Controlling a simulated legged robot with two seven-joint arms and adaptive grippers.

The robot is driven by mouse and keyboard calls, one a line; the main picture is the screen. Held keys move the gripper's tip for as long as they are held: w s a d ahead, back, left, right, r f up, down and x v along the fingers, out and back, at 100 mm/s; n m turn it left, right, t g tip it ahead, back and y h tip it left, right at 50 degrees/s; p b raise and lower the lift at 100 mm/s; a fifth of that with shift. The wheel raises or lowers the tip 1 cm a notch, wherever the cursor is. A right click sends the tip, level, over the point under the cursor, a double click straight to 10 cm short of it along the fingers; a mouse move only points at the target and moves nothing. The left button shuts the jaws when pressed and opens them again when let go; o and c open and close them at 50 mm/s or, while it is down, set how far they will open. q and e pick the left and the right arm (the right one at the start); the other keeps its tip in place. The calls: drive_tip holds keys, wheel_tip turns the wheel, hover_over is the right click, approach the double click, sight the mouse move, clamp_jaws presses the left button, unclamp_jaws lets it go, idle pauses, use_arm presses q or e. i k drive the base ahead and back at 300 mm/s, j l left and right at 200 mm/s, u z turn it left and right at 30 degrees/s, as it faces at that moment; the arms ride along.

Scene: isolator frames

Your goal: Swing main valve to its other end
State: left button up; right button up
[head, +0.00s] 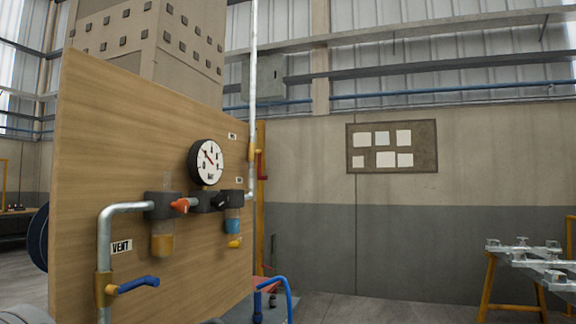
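A wooden panel (110,170) carries a pipe run with several valves. On the vertical pipe (252,100) at the panel's right edge, a valve with a yellow body (252,145) has a red lever (261,166) that hangs roughly downward. A small label (232,136) beside it is too small to read surely, so I cannot tell for certain which valve is the main one. A blue lever (138,285) sits on the lower left pipe near the VENT label (121,247), pointing right. Neither gripper is in view.
A metal-topped stand (530,262) is at the right.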

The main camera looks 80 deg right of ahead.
sight(260, 178)
drive_tip(key=z, duration=2.35)
drive_tip(key=i+l+u, duration=0.1)
drive_tip(key=u, duration=0.25)
drive_tip(key=i+l+u, duration=0.1)
drive_tip(key=l+u, duration=0.2)
drive_tip(key=i+l+u, duration=0.1)
drive_tip(key=u, duration=0.25)
